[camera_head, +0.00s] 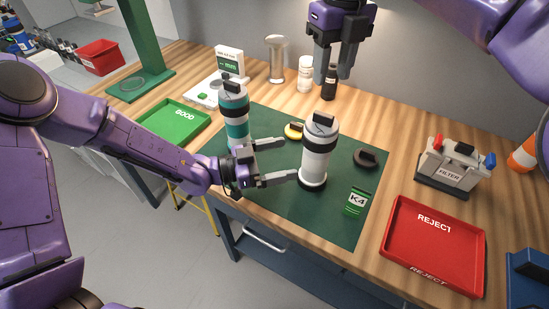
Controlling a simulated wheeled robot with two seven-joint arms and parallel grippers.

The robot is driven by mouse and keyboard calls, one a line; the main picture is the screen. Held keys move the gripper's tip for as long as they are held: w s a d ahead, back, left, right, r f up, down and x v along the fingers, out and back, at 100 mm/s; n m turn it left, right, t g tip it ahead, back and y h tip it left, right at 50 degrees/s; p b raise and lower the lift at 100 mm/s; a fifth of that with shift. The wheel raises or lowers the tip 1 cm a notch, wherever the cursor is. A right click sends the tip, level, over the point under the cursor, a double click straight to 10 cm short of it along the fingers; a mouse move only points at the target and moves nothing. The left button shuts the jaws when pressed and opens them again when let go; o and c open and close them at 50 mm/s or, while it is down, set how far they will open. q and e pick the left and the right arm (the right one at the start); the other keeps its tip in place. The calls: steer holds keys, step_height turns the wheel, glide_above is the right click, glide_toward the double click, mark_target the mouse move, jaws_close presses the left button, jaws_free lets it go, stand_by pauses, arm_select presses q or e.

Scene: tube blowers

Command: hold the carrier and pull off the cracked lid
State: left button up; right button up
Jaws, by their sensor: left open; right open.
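A white carrier (315,160) with black bands and a dark lid (321,119) stands upright on the green mat (263,190). My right gripper (333,78) is open and empty, pointing down, high above the back of the table. No crack can be made out on either lid at this size.
A yellow lid (294,131) and a dark lid (366,158) lie on the mat, with a K4 card (356,201). A green GOOD tray (174,121) is left, a red REJECT tray (434,245) right.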

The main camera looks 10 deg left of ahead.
mark_target(306, 153)
arm_select(q)
steer(key=x, duration=0.9)
steer(key=shift+w+d, duration=0.15)
steer(key=shift+d, duration=0.1)
steer(key=shift+c, duration=0.4)
steer(key=c, duration=1.1)
steer(key=shift+c, duration=0.2)
